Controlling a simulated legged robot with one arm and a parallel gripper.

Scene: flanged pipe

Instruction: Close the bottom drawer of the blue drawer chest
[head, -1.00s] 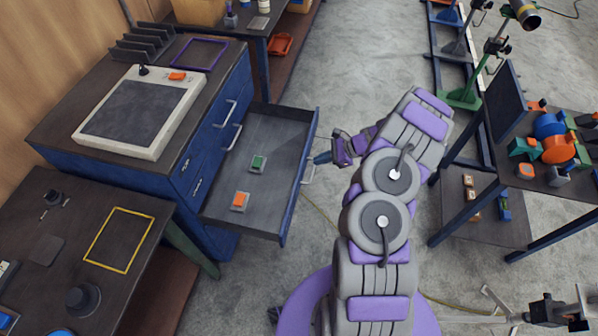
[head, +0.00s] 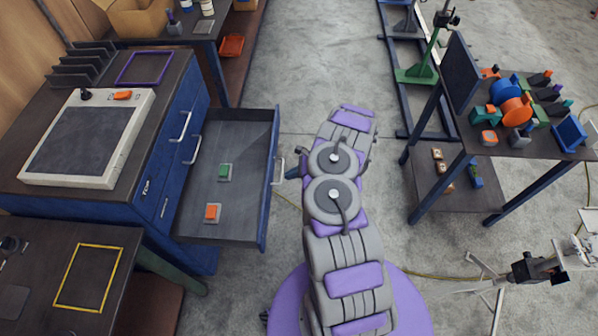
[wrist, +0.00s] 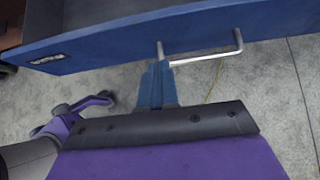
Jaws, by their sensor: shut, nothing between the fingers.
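The blue drawer chest (head: 178,165) stands at the left in the head view. Its low drawer (head: 225,150) is pulled far out to the right, with a green block (head: 224,172) and an orange block (head: 212,212) inside. A silver bar handle (head: 279,170) is on the drawer front; the handle also shows in the wrist view (wrist: 205,57). My gripper (wrist: 158,68) is shut and empty, its blue fingertips beside the left end of the handle, close to the drawer front (wrist: 120,35). I cannot tell whether they touch. In the head view my arm mostly hides it.
A dark table with a yellow frame (head: 92,277) stands at the front left, near the chest. A table with coloured parts (head: 515,108) stands at the right. The grey floor (head: 320,60) beyond my arm is clear.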

